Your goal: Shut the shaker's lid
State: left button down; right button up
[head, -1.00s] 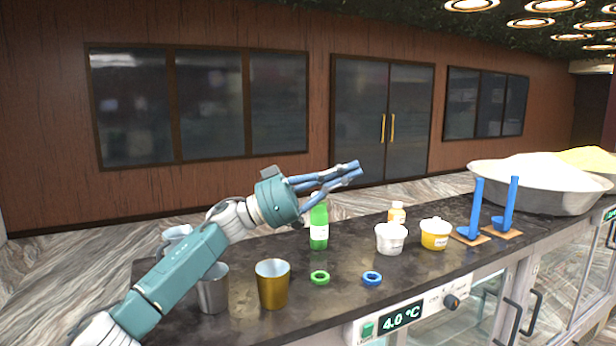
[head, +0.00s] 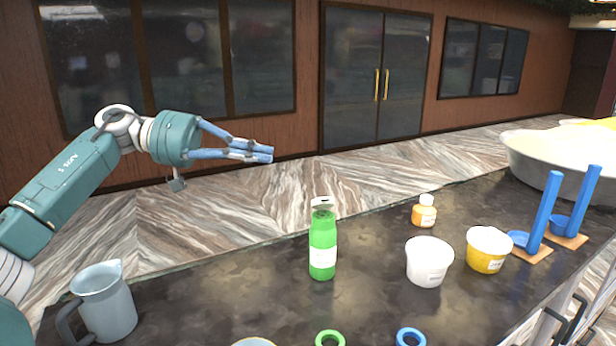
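The green bottle (head: 322,245) stands upright on the dark counter, near the middle of the head view. It has a white label and a pale flip-type top (head: 322,202), which looks raised, though its details are too small to be sure. It seems to be the shaker. My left gripper (head: 264,153) is in the air to the left of the bottle and above its top, apart from it. Its blue fingers come together at the tips, with nothing between them. My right gripper is not in view.
A grey pitcher (head: 104,305) stands at the left. A white tub (head: 428,262), a yellow tub (head: 487,250) and an orange bottle (head: 424,212) stand right of the green bottle. A green ring (head: 329,339) and a blue ring (head: 410,338) lie in front.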

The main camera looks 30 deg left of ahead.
aim_at(323, 202)
pick_arm(q)
jog(key=w+d+f+p, duration=0.2)
jog(key=d+f, duration=0.2)
jog(key=d, duration=0.5)
jog(key=shift+d+f, duration=0.25)
jog(key=shift+d, duration=0.15)
jog(key=shift+w, duration=0.15)
